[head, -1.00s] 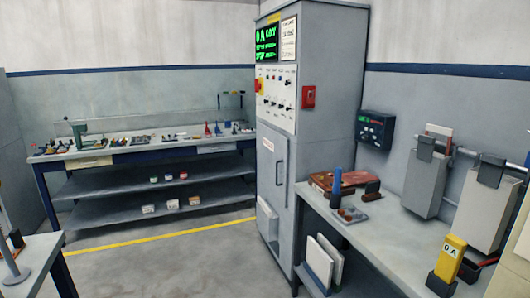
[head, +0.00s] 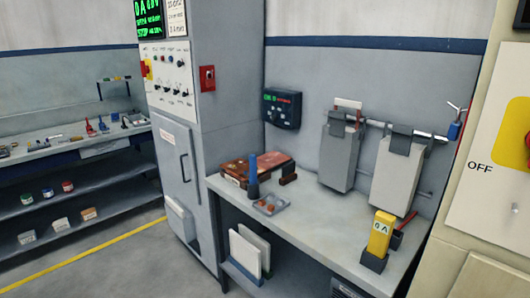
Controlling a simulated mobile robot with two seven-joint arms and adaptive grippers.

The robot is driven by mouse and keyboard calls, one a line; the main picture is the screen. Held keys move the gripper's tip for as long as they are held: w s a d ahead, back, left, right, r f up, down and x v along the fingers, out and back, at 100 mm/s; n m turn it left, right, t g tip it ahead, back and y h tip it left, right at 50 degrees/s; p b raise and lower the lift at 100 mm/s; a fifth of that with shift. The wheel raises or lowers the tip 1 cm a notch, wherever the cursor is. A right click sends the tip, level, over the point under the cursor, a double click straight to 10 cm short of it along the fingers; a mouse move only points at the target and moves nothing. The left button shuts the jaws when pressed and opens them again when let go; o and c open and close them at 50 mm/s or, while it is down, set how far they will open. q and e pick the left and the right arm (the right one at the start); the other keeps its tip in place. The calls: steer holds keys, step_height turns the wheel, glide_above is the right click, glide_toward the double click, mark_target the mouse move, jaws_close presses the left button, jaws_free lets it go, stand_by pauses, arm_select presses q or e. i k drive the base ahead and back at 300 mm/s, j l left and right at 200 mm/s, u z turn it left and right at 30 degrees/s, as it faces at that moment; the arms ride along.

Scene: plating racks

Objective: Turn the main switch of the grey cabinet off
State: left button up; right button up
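The tall grey cabinet (head: 180,148) stands left of the middle in the head view. A red switch on a yellow plate (head: 146,69) sits at the left edge of its white control panel (head: 167,85). I cannot tell which position the switch is in. A red box (head: 207,78) is fixed to the cabinet's right side. A green-lit display (head: 148,18) is at the top, cut off by the picture edge. Neither of my grippers is in view.
A beige panel (head: 487,190) with a yellow plate (head: 513,130) and the word OFF is close at the right edge. A grey bench (head: 325,245) holds a yellow meter (head: 380,235) and a brown case (head: 257,168). Clear floor (head: 115,262) lies in front left.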

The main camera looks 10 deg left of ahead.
mark_target(145, 70)
steer(key=i+j+z, duration=0.25)
steer(key=i+j, duration=0.15)
steer(key=j, duration=0.25)
steer(key=i+j+z, duration=0.1)
steer(key=j, duration=0.25)
steer(key=i+j, duration=0.15)
steer(key=j, duration=0.2)
steer(key=i+j, duration=0.2)
steer(key=i+j+z, duration=0.1)
steer(key=j, duration=0.35)
steer(key=i+j, duration=0.2)
steer(key=j, duration=0.15)
steer(key=i+j, duration=0.15)
steer(key=j, duration=0.2)
steer(key=i+j+z, duration=0.1)
steer(key=j, duration=0.25)
steer(key=i, duration=0.05)
